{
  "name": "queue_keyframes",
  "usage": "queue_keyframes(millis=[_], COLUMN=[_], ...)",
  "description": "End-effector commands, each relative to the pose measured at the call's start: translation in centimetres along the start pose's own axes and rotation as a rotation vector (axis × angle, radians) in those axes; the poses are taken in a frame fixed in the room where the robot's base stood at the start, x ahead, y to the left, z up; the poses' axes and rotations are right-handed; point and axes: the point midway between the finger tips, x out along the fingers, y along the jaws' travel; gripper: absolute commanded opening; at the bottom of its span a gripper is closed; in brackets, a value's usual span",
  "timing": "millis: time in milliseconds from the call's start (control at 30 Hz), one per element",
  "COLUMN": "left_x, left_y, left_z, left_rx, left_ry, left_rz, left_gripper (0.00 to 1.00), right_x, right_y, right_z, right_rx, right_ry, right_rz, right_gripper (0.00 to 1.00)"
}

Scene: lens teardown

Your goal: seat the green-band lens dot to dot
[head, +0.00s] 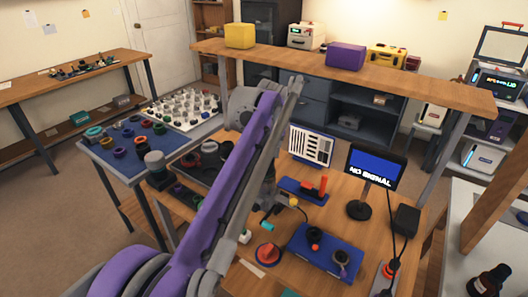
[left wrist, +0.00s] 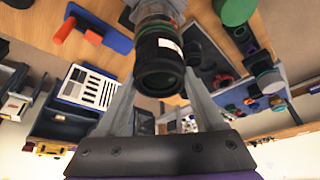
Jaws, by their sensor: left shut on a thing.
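My left gripper (left wrist: 160,62) is shut on a black lens barrel (left wrist: 160,76) with a white label, seen in the left wrist view. The barrel's round dark opening faces the camera. In the head view my purple left arm crosses the middle and hides most of the gripper and the barrel. A blue fixture block (head: 300,240) lies on the wooden bench, with a red and black part (head: 314,237) and a purple-ringed part (head: 341,258) on it. My right gripper is not in view.
A red-handled tool on a blue base (head: 300,190), a white slotted panel (head: 310,146) and a "NO SIGNAL" monitor (head: 375,168) stand behind the block. An orange-red round part (head: 268,254) lies to its left. A blue mat (head: 100,150) at left holds several rings.

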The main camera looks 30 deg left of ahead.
Motion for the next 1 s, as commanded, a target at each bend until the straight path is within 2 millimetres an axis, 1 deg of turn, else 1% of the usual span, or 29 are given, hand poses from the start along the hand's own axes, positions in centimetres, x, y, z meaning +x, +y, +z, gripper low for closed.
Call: queue_keyframes(millis=[467, 800, 1000], left_x=[0.03, 0.63, 0.65], left_y=[0.00, 0.00, 0.00], left_z=[0.01, 0.26, 0.27], left_rx=[0.000, 0.000, 0.000], left_ry=[0.000, 0.000, 0.000], left_rz=[0.000, 0.000, 0.000], left_gripper=[0.00, 0.00, 0.00], right_x=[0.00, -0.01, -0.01], right_y=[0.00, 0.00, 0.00], right_z=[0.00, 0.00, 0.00], right_rx=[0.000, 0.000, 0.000], right_ry=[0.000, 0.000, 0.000], right_rz=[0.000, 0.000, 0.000], right_gripper=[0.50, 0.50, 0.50])
